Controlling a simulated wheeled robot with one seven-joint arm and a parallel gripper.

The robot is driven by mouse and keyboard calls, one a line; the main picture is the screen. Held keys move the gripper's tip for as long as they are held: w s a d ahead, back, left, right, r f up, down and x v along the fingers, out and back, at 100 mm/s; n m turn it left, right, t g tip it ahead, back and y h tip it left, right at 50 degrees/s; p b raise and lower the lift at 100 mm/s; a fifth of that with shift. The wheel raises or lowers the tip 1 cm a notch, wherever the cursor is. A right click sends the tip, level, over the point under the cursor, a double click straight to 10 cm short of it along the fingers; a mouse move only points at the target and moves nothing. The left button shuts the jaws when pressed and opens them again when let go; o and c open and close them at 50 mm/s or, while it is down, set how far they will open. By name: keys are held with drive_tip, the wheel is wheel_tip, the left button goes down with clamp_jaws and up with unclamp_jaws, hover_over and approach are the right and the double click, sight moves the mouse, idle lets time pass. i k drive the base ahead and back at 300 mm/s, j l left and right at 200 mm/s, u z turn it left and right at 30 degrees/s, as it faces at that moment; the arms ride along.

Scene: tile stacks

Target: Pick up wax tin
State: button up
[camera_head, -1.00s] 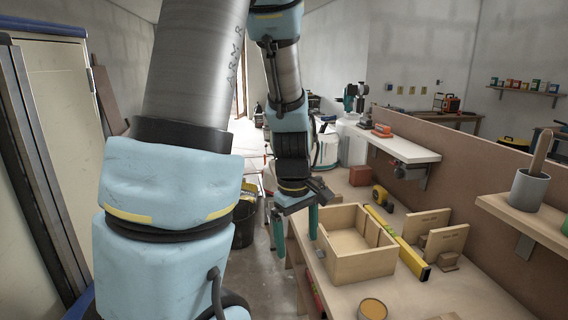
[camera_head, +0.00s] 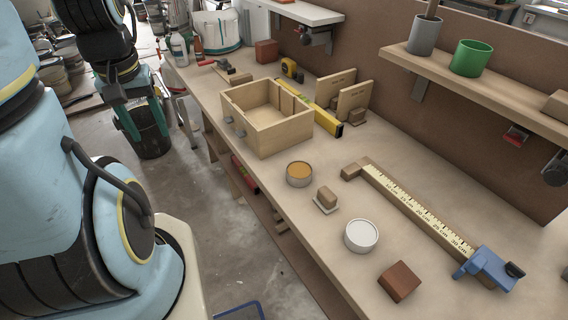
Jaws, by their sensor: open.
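A round tin with amber contents (camera_head: 299,174), which looks like the wax tin, stands upright on the workbench (camera_head: 330,280), in front of the open wooden box. A second round tin with a pale top (camera_head: 361,236) stands nearer, to its right. My gripper (camera_head: 144,121) hangs at the upper left, off the bench's left side, with its teal fingers apart and nothing between them. It is well away from both tins.
A small wooden block (camera_head: 326,198), a red-brown block (camera_head: 399,282) and a ruler with a blue clamp (camera_head: 425,216) lie nearby. A shelf (camera_head: 470,88) overhangs the back right.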

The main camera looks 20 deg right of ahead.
sight(299, 173)
drive_tip(key=i+j+z, duration=0.1)
drive_tip(key=i+j, duration=0.15)
drive_tip(key=i+j+z, duration=0.1)
drive_tip(key=j, duration=0.4)
drive_tip(key=i+j+z, duration=0.1)
drive_tip(key=i+j, duration=0.2)
drive_tip(key=i+j+z, duration=0.1)
drive_tip(key=j, duration=0.4)
drive_tip(key=i+z, duration=0.1)
drive_tip(key=z, duration=0.7)
